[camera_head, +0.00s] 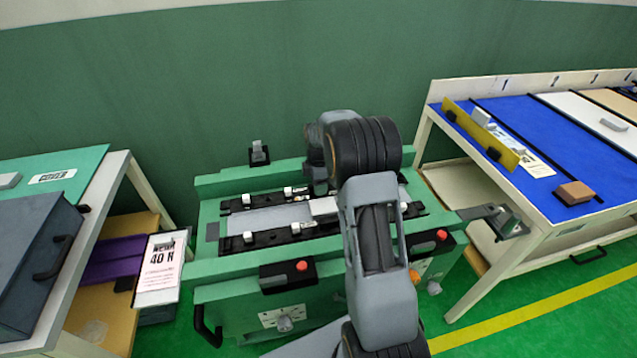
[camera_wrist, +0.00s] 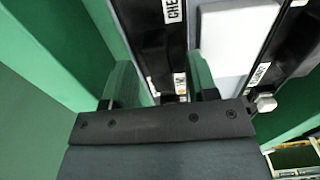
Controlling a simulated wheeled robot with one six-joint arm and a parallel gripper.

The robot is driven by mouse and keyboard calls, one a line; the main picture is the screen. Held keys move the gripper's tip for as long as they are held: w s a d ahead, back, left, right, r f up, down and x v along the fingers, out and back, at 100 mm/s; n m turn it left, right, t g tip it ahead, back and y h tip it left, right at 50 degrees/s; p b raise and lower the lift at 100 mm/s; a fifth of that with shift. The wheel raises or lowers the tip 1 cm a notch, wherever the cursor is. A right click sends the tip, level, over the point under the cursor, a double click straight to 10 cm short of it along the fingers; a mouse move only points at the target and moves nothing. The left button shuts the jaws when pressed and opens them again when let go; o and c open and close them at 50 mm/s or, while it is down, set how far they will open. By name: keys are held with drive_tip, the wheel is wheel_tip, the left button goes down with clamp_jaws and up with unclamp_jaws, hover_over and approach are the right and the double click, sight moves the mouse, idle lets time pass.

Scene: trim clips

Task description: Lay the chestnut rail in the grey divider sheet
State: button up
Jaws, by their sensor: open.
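My gripper (camera_wrist: 160,68) is open in the wrist view, its two green-tinted fingers apart. A black rail (camera_wrist: 174,42) with a cut-off label starting "CHE" passes between or just beyond the fingers; I cannot tell how far below them it lies. A light grey sheet (camera_wrist: 225,38) lies to its right, with a second labelled black rail (camera_wrist: 265,60) beyond. In the head view the grey sheet (camera_head: 268,220) lies on the green bench between two black strips with white clips. My arm hides my gripper and part of the bench there.
The green bench (camera_head: 228,270) carries red buttons and a handle on its front. At right, a table (camera_head: 530,112) with blue panels holds a brown block (camera_head: 575,192) and a yellow strip (camera_head: 480,132). At left, a table holds a dark grey case (camera_head: 35,245). A "40 N" sign (camera_head: 160,268) stands beside it.

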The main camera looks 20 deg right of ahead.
wheel_tip(320, 180, up, 14)
drive_tip(key=p, duration=0.2)
idle(0.4)
drive_tip(key=shift+f+m, duration=0.1)
drive_tip(key=shift+m, duration=0.2)
drive_tip(key=s+a+r+m+t+p, duration=0.1)
drive_tip(key=s+a+r+m+p, duration=0.3)
drive_tip(key=s, duration=0.4)
drive_tip(key=s+a+r+m+t+p, duration=0.1)
drive_tip(key=s+a+r+m+p, duration=0.2)
drive_tip(key=s+r+m+p, duration=0.2)
drive_tip(key=s+a+r+m+t+p, duration=0.1)
drive_tip(key=s+a+r+m+p, duration=0.3)
drive_tip(key=s, duration=0.7)
wheel_tip(320, 180, up, 4)
drive_tip(key=shift+s+a+f+m+t+p, duration=0.2)
drive_tip(key=shift+s+a+m+t+p, duration=0.15)
drive_tip(key=shift+m+p, duration=0.6)
